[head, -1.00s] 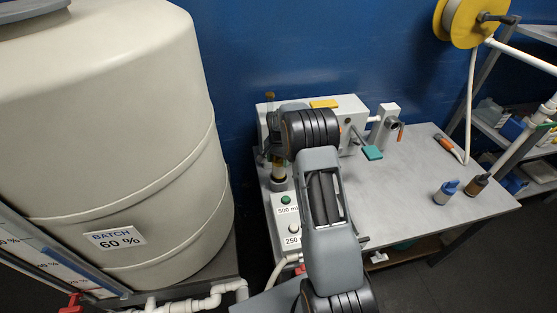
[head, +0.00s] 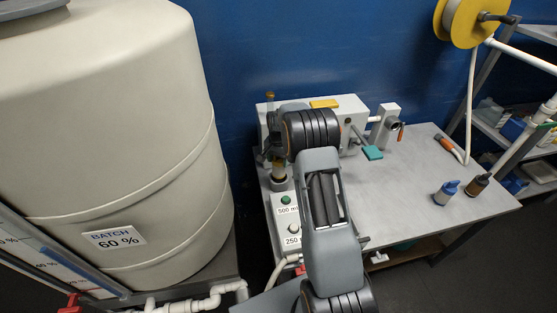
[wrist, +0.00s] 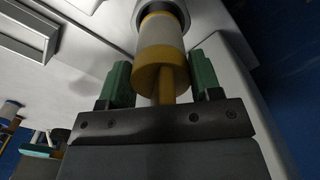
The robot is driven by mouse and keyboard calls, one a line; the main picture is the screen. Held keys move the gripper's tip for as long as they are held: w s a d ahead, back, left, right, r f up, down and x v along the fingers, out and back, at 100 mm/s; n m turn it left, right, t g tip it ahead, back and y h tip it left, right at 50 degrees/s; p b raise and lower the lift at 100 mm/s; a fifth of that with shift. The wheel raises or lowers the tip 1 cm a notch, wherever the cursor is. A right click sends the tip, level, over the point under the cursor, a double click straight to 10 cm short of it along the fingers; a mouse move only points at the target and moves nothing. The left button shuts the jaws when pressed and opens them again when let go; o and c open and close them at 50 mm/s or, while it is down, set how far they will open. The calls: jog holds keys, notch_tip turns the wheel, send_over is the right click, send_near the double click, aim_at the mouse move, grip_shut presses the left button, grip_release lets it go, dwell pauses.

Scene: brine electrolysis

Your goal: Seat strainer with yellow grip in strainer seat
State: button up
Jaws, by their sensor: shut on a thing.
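The strainer shows in the wrist view as a pale cylinder (wrist: 160,36) with a yellow grip (wrist: 160,68) and a thinner yellow stem. My gripper (wrist: 160,82) is shut on the yellow grip, with a green pad on each side. The far end of the strainer is at a round grey-rimmed opening (wrist: 140,14) in a pale housing, which looks like the strainer seat. The end inside the rim is hidden, so I cannot tell how deep it sits.
A large tank (head: 110,130) fills the left.

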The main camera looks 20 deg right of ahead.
aim_at(278, 170)
jog(key=shift+f+b, duration=2.85)
jog(key=shift+f, duration=0.3)
dwell(4.8)
